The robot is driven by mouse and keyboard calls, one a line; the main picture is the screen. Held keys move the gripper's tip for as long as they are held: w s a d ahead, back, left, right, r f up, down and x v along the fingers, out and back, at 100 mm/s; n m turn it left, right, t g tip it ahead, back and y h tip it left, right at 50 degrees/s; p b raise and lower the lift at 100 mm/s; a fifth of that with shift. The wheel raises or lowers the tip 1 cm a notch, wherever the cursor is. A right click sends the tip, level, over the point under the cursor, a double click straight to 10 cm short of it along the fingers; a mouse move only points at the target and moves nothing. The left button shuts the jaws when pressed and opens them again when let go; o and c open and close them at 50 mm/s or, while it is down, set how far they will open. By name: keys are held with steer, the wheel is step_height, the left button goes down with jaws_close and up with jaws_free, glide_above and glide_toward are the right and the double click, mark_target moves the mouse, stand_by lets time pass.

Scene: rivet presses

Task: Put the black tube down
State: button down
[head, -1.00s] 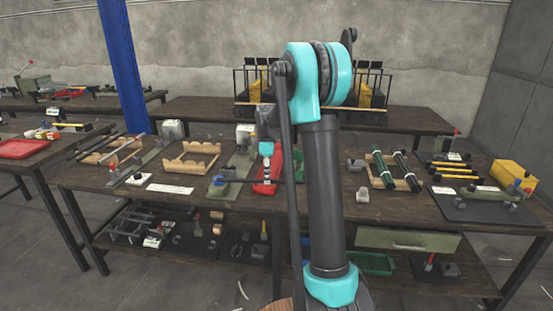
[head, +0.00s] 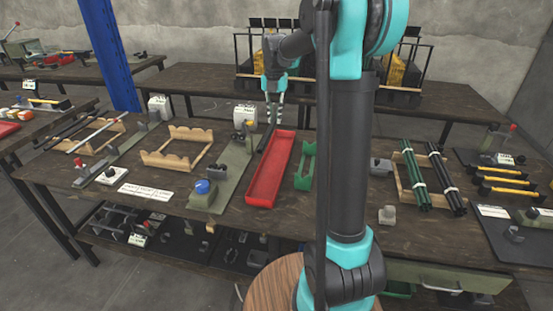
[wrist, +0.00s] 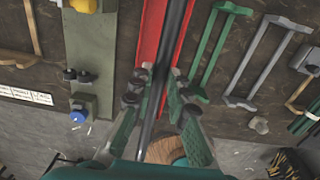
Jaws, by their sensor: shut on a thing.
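My gripper (head: 274,112) is shut on the black tube (head: 266,138), near the far end of a long red tray (head: 253,190). In the wrist view my fingers (wrist: 158,80) close around the black tube (wrist: 176,22). The tube runs lengthwise between the red walls of the tray (wrist: 151,35), seen from above. I cannot tell whether the tube touches the tray or hangs above it. In the head view only a short dark piece of the tube shows. The inside of the tray's near part looks empty.
A green holder (head: 298,183) stands right of the tray. A press with a blue knob (head: 202,187) and a wooden cradle (head: 152,158) are to its left. A wooden rack (head: 400,183) with green and black tubes stands further right. Bare tabletop lies in front of the tray.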

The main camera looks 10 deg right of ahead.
mark_target(275, 165)
step_height(275, 165, down, 19)
steer(key=shift+f, duration=0.1)
stand_by(0.4)
steer(key=shift+f, duration=0.1)
steer(key=c, duration=1.5)
jaws_free()
